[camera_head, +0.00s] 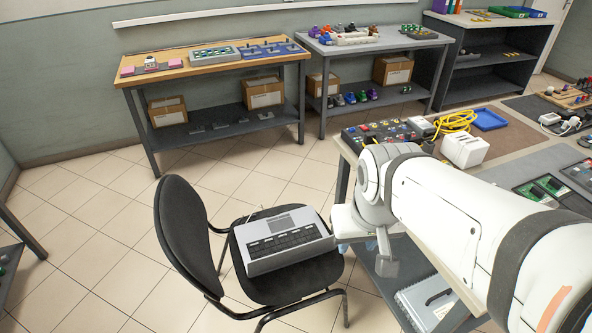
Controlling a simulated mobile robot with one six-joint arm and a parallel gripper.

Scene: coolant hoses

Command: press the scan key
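A grey box-shaped device (283,240) with a dark row of keys or slots rests on the seat of a black chair. Its labels are too small to read, so I cannot tell whether a scan key is on it. My white arm reaches in from the lower right. A grey end part, likely my gripper (386,262), hangs beside the near table's edge, to the right of the device and apart from it. Its fingers cannot be made out. No scan key can be picked out in this view.
The black chair (187,235) stands on open tiled floor. A table at right holds a panel with coloured buttons (383,132), a yellow cable (455,121), a white box (464,150) and a blue tray (487,119). A wooden-topped bench (157,77) stands along the wall.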

